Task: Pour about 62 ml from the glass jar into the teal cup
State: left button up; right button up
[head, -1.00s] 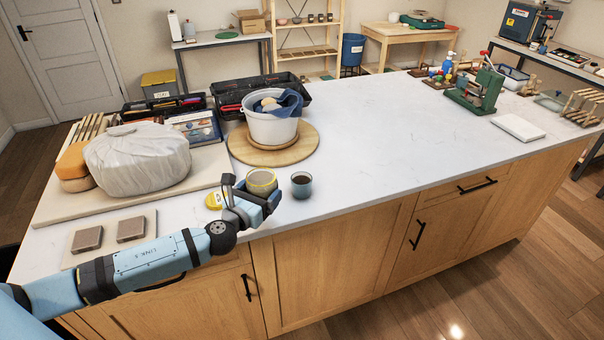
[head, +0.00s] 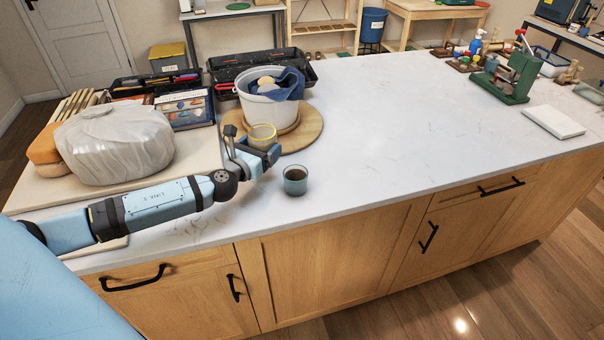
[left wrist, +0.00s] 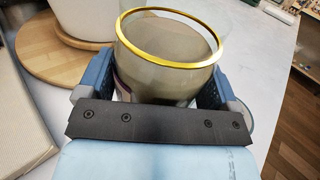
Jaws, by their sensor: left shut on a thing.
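The glass jar (head: 262,136) with a yellow rim is held upright by my left gripper (head: 262,152), which is shut around its body. In the left wrist view the jar (left wrist: 170,65) fills the space between the fingers and holds a grey-brown content; its level is hard to judge. The jar appears raised above the counter. The teal cup (head: 295,181) stands upright on the counter, to the right of and nearer than the jar, apart from it. A dark content shows inside the cup. My right gripper is out of view.
A white bucket (head: 268,110) with a blue cloth stands on a round wooden board (head: 309,131) behind the jar. A plastic-wrapped lump (head: 115,146) sits on a pale board at left. The counter (head: 400,140) right of the cup is clear.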

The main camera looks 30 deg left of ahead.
pick_arm(q)
notch_tip(320, 180, down, 3)
jog(key=b, duration=0.2)
jog(key=shift+w+f+b, duration=0.1)
jog(key=shift+b, duration=0.25)
jog(key=shift+w+f+b, duration=0.15)
jog(key=shift+f+b, duration=0.3)
jog(key=shift+f, duration=0.1)
jog(key=shift+r, duration=0.1)
